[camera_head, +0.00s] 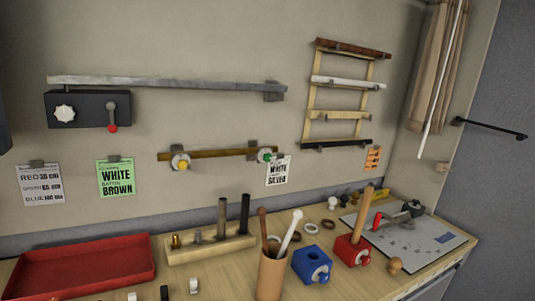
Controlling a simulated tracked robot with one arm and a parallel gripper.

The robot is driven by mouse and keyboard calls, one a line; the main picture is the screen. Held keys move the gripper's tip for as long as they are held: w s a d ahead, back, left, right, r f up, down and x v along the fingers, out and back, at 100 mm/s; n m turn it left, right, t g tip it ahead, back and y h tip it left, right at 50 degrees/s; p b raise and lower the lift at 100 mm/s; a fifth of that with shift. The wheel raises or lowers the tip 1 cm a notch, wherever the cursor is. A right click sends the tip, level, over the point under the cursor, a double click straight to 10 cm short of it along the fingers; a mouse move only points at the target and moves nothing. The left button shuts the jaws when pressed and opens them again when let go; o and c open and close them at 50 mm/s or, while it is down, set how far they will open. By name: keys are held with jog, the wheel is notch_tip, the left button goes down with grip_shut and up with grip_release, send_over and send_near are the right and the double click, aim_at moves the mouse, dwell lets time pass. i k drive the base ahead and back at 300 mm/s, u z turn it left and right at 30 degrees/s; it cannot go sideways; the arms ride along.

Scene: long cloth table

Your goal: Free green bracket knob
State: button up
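The green knob (267,157) sits on a round light bracket on the wall, at the right end of a brown horizontal bar (212,154). A similar bracket with a yellow knob (182,165) is at the bar's left end. The bar passes at both brackets; how the knobs grip it is too small to tell. A white card reading WHITE and SILVER (279,172) hangs just below and right of the green knob. My gripper is not seen in this view.
A grey bar (170,83) runs above, over a black box (88,109) with a lever. A rack of bars (342,97) hangs at right. Below, the table holds a red tray (80,271), a wooden peg block (208,249), a cup of sticks (271,277), and blue (309,263) and red (349,250) blocks.

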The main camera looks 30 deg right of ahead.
aim_at(266, 157)
jog(key=k, duration=1.3)
jog(key=z, duration=0.45)
jog(key=i, duration=0.65)
jog(key=z, duration=0.95)
jog(key=i, duration=1.65)
jog(key=u, duration=0.6)
jog(key=i, duration=1.05)
jog(key=u, duration=0.65)
jog(key=k, duration=0.65)
jog(key=u, duration=0.05)
